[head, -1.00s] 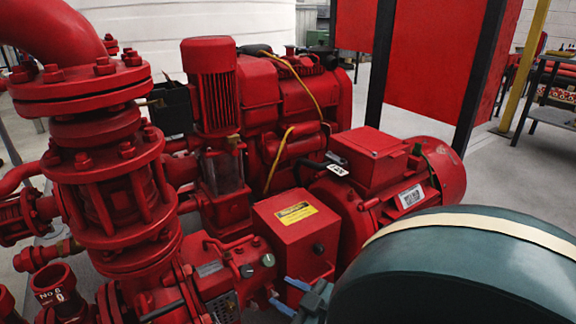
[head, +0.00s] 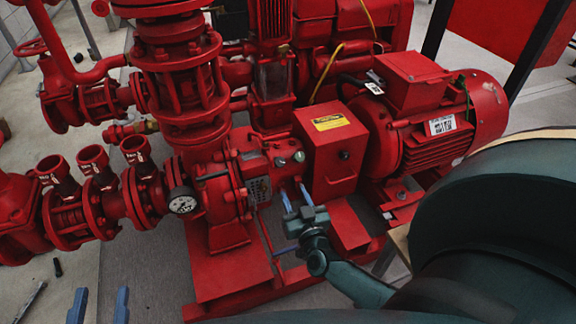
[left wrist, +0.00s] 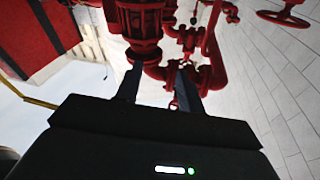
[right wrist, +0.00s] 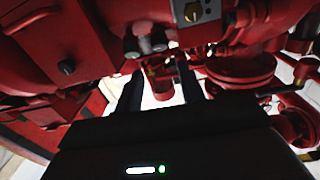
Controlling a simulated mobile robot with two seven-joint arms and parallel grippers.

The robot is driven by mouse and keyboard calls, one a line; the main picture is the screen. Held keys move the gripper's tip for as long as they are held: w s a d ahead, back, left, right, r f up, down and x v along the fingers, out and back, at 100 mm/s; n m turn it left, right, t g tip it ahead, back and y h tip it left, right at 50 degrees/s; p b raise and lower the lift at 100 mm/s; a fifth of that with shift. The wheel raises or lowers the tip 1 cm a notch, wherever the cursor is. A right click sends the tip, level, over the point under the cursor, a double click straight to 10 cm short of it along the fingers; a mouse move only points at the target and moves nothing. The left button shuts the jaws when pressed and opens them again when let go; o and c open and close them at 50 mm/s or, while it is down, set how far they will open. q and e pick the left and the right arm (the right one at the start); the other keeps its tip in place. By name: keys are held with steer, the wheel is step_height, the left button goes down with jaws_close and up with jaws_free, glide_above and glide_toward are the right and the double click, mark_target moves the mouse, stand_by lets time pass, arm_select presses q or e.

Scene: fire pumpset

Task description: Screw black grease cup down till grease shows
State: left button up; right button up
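Two small round caps sit side by side on the red pump housing in the head view. The left one (head: 280,162) is dark grey and the right one (head: 299,157) is pale grey-green. I cannot tell surely which is the black grease cup, and no grease is visible. In the right wrist view small rounded caps (right wrist: 145,45) show above the fingers. My right gripper (head: 293,190) is just below the caps, apart from them. Its fingers (right wrist: 160,76) are open and empty. My left gripper (head: 101,290) is open and empty at the bottom left, away from the pump.
A pressure gauge (head: 183,200) and labelled red pipe stubs (head: 93,158) stand left of the housing. A red box with a yellow label (head: 330,140) and the motor (head: 435,130) stand to the right. The grey floor (head: 150,275) before the left gripper is mostly clear.

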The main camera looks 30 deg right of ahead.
mark_target(281, 166)
steer(key=b+x, duration=0.1)
steer(key=x, duration=0.2)
steer(key=b+x, duration=0.2)
steer(key=x, duration=0.2)
steer(key=b+x, duration=0.1)
steer(key=x, duration=0.3)
steer(key=shift+f, duration=0.25)
arm_select(q)
steer(key=shift+w+d+r+n+t+h+b, duration=0.15)
steer(key=shift+w+d+n+t+h+b, duration=0.2)
steer(key=shift+d+n+h, duration=0.2)
arm_select(e)
steer(key=shift+x, duration=0.85)
steer(key=shift+r, duration=0.15)
